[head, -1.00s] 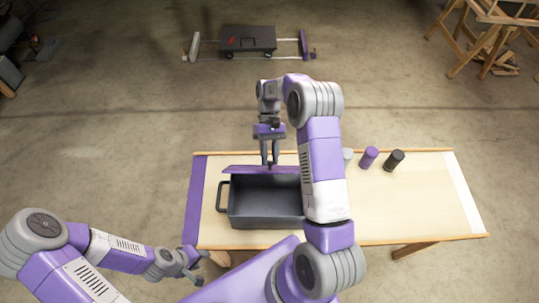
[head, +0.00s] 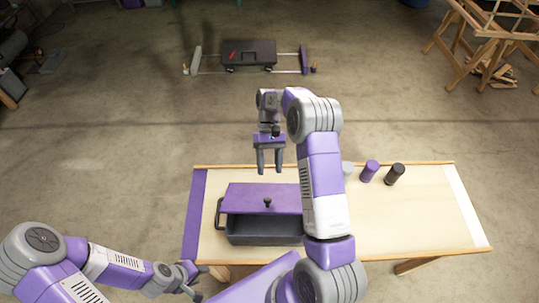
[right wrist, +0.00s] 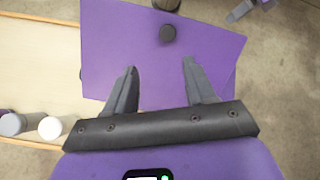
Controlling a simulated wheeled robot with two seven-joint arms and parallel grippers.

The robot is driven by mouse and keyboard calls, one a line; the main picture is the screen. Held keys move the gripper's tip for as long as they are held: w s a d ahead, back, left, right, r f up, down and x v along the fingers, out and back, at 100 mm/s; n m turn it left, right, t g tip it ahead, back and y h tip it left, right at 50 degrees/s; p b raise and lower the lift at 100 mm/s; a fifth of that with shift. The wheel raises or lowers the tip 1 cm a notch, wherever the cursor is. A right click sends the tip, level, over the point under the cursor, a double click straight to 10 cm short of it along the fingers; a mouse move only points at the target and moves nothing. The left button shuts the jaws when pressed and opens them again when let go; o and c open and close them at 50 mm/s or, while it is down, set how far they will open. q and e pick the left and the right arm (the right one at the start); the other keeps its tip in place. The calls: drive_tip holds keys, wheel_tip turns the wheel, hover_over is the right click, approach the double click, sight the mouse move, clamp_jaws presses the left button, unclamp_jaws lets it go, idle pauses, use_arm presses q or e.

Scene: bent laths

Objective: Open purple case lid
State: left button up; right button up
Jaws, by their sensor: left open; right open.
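The dark grey case (head: 265,238) stands on the table with a handle at its left end. Its purple lid (head: 240,193) with a black knob (head: 267,203) covers the back part, and dark case shows in front of it. The lid looks partly open; its exact angle is hard to tell. My right gripper (head: 270,170) is open and empty, just behind the lid in the head view. In the right wrist view the lid (right wrist: 200,55) and knob (right wrist: 167,34) lie beyond the open fingers. My left gripper (head: 193,282) is open and empty near the table's front left corner.
A purple bottle (head: 369,171), a black bottle (head: 394,174) and a pale one (head: 347,170) stand at the table's back, right of my right arm. The table's right half (head: 420,215) is mostly clear. A dark case on rails (head: 250,55) lies on the floor behind.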

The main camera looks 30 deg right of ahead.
drive_tip(key=v, duration=0.6)
drive_tip(key=shift+b, duration=0.3)
